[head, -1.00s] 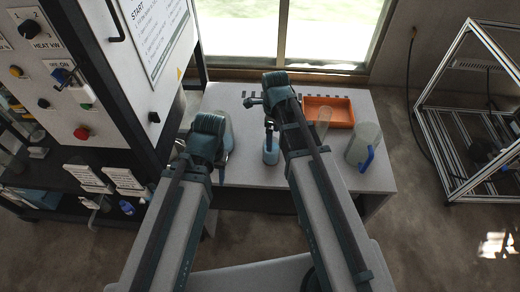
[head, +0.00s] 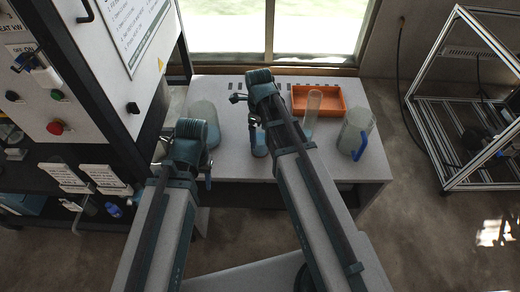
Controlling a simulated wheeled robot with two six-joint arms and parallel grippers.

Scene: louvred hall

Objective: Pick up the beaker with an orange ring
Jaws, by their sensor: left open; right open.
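No orange ring is clear on any vessel, so I cannot tell which one the task names. A large clear vessel (head: 203,112) stands at the left of the grey bench, partly behind my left gripper. A small vessel with blue liquid (head: 260,148) stands near the bench's front, partly behind my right arm. A tall clear cylinder (head: 313,106) and a clear jug with a blue handle (head: 354,130) stand to the right. My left gripper (head: 183,172) is open, in front of the bench's left end.
An orange tray (head: 335,111) lies at the back right of the grey bench (head: 345,172). A control cabinet (head: 50,85) and a dark shelf stand at the left. A metal frame (head: 440,140) stands at the right. Floor between bench and frame is clear.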

